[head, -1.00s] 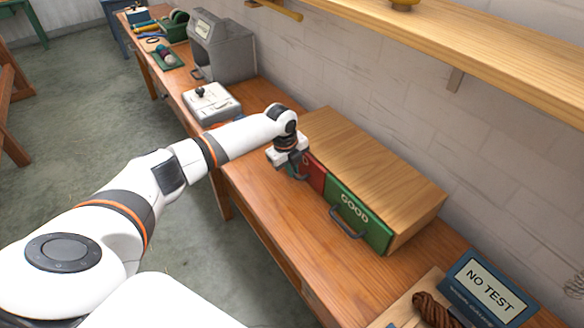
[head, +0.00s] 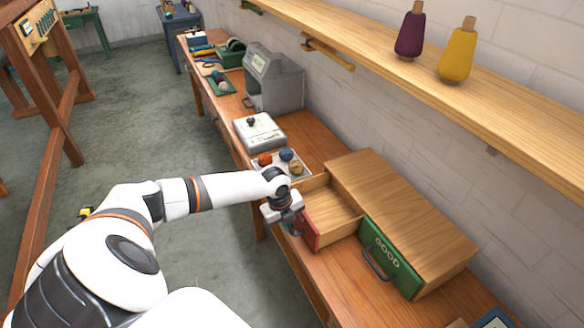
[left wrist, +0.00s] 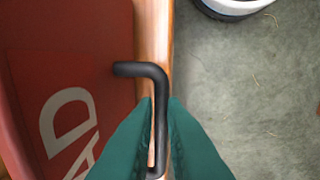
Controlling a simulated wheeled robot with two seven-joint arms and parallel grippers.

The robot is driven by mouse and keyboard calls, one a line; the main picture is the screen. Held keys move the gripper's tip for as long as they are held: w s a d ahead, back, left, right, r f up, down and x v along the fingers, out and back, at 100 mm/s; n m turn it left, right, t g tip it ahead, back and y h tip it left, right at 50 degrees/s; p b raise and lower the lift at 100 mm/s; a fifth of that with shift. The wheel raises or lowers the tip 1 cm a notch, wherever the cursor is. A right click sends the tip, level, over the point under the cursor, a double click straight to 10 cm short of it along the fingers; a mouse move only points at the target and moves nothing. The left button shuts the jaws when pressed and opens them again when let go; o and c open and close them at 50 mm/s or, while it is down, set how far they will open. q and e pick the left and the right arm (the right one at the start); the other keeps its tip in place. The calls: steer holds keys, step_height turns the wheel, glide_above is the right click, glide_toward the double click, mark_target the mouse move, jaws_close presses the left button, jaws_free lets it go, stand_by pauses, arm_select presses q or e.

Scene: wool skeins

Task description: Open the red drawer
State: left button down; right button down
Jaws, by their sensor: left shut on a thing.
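The red drawer (head: 312,231) is pulled out from the wooden cabinet (head: 400,207), and its bare wooden inside (head: 332,210) shows empty in the head view. My left gripper (head: 298,228) is at the drawer's front. In the left wrist view its teal fingers (left wrist: 160,140) are closed around the black handle (left wrist: 157,95). The red front (left wrist: 60,70) with part of a white word shows beside the handle. The green drawer (head: 391,258) marked GOOD is shut. My right gripper is not in view.
A tray with several wool balls (head: 287,156) and a white device (head: 259,131) stand just beyond the open drawer on the bench. A grey machine (head: 274,82) is farther back. A shelf (head: 440,88) with two yarn cones runs above.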

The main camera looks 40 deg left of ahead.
arm_select(q)
steer(key=c, duration=1.5)
jaws_free()
steer(key=shift+w, duration=0.1)
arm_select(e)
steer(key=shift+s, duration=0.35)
arm_select(q)
steer(key=r, duration=0.4)
steer(key=s+r+b, duration=0.1)
steer(key=r, duration=0.3)
steer(key=s+r, duration=0.1)
steer(key=r, duration=0.2)
steer(key=shift+a+r, duration=0.35)
steer(key=shift+r, duration=0.05)
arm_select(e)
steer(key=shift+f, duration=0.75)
